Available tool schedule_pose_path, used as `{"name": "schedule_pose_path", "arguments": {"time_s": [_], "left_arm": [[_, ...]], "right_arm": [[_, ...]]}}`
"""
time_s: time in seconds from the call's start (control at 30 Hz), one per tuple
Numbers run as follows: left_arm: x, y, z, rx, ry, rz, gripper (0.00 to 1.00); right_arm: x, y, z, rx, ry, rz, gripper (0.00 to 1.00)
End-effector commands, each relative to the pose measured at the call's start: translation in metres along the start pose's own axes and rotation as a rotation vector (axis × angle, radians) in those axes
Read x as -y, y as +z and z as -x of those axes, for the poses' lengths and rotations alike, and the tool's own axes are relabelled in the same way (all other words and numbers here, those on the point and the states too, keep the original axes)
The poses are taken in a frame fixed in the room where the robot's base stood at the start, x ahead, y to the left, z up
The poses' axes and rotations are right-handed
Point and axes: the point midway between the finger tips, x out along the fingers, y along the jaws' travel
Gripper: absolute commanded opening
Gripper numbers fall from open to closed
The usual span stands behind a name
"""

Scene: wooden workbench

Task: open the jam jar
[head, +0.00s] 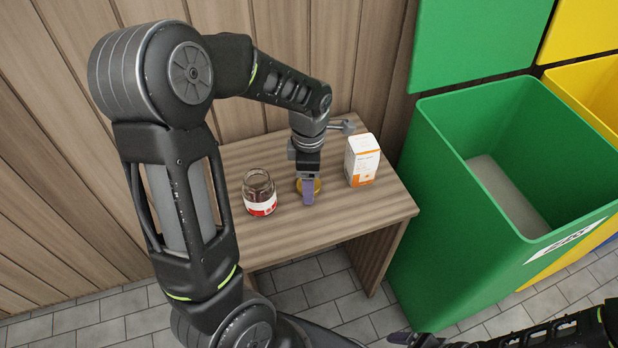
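The jam jar (259,193) stands upright on the left part of the wooden bench. It is glass with dark content low inside and a red and white label, and its top looks open, with no lid on it. A round golden lid (314,185) is to the right of the jar. My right gripper (402,338) is at the bottom edge, away from the bench, and only partly visible.
A white and orange box (362,160) stands right of the lid. A grey metal tool-like object (343,126) is at the back of the bench (340,222). A large green bin (450,200) stands close to the right. The bench front is clear.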

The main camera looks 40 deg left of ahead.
Motion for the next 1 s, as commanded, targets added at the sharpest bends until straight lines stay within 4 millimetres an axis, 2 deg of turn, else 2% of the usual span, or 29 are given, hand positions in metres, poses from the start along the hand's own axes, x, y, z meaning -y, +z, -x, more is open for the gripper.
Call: {"name": "schedule_pose_path", "arguments": {"time_s": [0.23, 0.6, 0.7, 0.83, 1.0], "left_arm": [[-0.001, 0.001, 0.024, 0.002, 0.004, 0.000, 0.72], [-0.001, 0.001, 0.098, 0.002, 0.005, 0.000, 0.72], [-0.001, 0.000, 0.112, 0.001, 0.003, 0.000, 0.72], [0.000, 0.000, 0.121, 0.000, 0.001, 0.000, 0.72], [0.000, 0.000, 0.123, 0.000, 0.000, 0.000, 0.72]], "right_arm": [[0.002, 0.000, 0.005, 0.000, 0.000, 0.000, 0.89], [0.006, 0.000, 0.016, 0.000, 0.000, 0.000, 0.89], [0.007, 0.000, 0.017, 0.000, 0.000, 0.000, 0.89], [0.007, 0.000, 0.018, 0.000, 0.000, 0.000, 0.89], [0.007, 0.000, 0.018, 0.000, 0.000, 0.000, 0.89]]}}
